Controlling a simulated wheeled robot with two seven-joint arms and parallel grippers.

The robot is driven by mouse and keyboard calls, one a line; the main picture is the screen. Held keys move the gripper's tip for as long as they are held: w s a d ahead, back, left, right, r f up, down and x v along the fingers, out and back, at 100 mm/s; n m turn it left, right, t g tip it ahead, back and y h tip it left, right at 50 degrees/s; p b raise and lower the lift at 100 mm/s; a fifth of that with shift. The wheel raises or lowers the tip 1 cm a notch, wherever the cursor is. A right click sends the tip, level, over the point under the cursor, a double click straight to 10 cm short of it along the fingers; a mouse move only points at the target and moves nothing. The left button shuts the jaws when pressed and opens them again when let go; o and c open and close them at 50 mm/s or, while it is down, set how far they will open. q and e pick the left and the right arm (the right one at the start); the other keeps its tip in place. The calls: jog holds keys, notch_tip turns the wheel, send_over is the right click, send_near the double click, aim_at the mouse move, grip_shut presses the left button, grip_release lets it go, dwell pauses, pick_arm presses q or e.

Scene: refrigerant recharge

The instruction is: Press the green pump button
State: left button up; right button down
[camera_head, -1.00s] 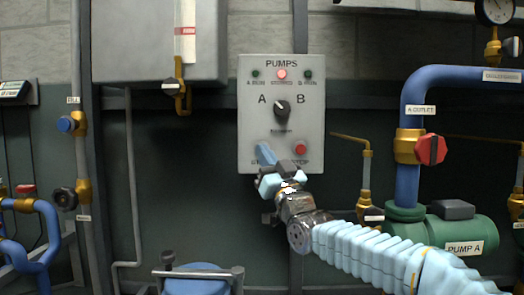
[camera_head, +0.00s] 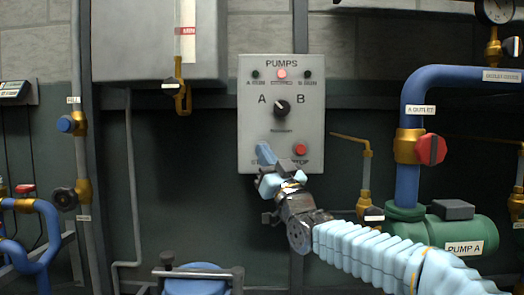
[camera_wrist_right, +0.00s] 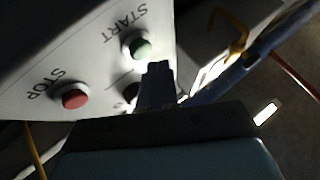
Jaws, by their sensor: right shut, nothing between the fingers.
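The grey PUMPS panel (camera_head: 310,130) hangs on the wall in the middle of the head view. My right gripper (camera_head: 265,154) is in front of its lower left part, shut and empty, and hides the START button there. In the right wrist view the green START button (camera_wrist_right: 138,46) shows on the panel. The fingertips (camera_wrist_right: 158,75) appear just beside and below it in that picture; I cannot tell whether they touch it. The red STOP button (camera_head: 300,149) is to the right of the gripper; it also shows in the right wrist view (camera_wrist_right: 75,97). My left gripper is not in view.
A black A/B selector knob (camera_head: 282,108) sits above the buttons, its pointer toward A. A red lamp (camera_head: 281,74) is at the panel's top. Right are a blue pipe (camera_head: 408,110), a red-handled valve (camera_head: 430,150) and green Pump A (camera_head: 460,228).

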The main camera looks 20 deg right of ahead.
jog(key=shift+w, duration=0.1)
jog(key=shift+w+d, duration=0.1)
jog(key=shift+w, duration=0.2)
jog(key=shift+w+d, duration=0.15)
jog(key=shift+w, duration=0.3)
dwell(0.6)
dwell(0.4)
jog(key=shift+s+a+b, duration=0.3)
jog(key=shift+s+b, duration=0.55)
jog(key=shift+b, duration=0.1)
